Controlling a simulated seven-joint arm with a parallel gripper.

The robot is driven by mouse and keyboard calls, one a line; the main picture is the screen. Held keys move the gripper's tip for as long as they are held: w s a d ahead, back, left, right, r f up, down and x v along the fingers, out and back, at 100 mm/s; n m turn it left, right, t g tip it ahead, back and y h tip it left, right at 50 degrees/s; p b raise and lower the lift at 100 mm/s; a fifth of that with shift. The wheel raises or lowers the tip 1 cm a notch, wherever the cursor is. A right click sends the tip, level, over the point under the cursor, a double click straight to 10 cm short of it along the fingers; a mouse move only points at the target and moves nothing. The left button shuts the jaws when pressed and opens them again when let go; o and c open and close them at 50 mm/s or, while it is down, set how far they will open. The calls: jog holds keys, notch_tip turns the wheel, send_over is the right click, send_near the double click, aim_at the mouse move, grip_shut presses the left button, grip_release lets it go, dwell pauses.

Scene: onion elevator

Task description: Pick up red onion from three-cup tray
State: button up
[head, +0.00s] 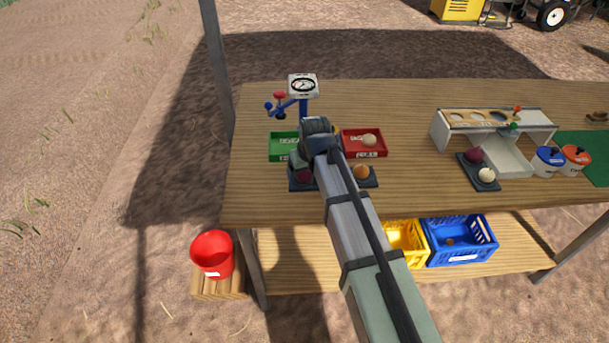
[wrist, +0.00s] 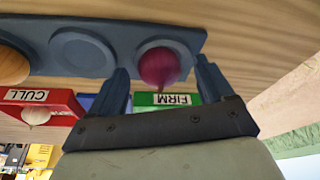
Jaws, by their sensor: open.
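The three-cup tray (head: 372,183) is dark grey and lies near the table's front edge. In the wrist view, which is upside down, the tray (wrist: 115,30) holds the red onion (wrist: 159,67) in its right-end cup. Its middle cup is empty, and an orange-brown onion (wrist: 12,66) sits in the other end cup. In the head view the red onion (head: 303,175) is at the tray's left end, partly covered by my arm. My gripper (wrist: 163,72) is open and empty, its fingers on either side of the red onion in the picture, with gaps showing.
Behind the tray are a green FIRM box (head: 279,148) and a red CULL box (head: 376,153) holding a pale onion (head: 369,140). A blue box (wrist: 90,102) shows between them. A dial scale (head: 303,86) stands behind. A white rack (head: 441,131) and second dark tray (head: 489,187) are right.

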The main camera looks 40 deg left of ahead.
jog(key=c, duration=1.1)
jog(key=shift+r, duration=0.15)
jog(key=shift+c, duration=0.2)
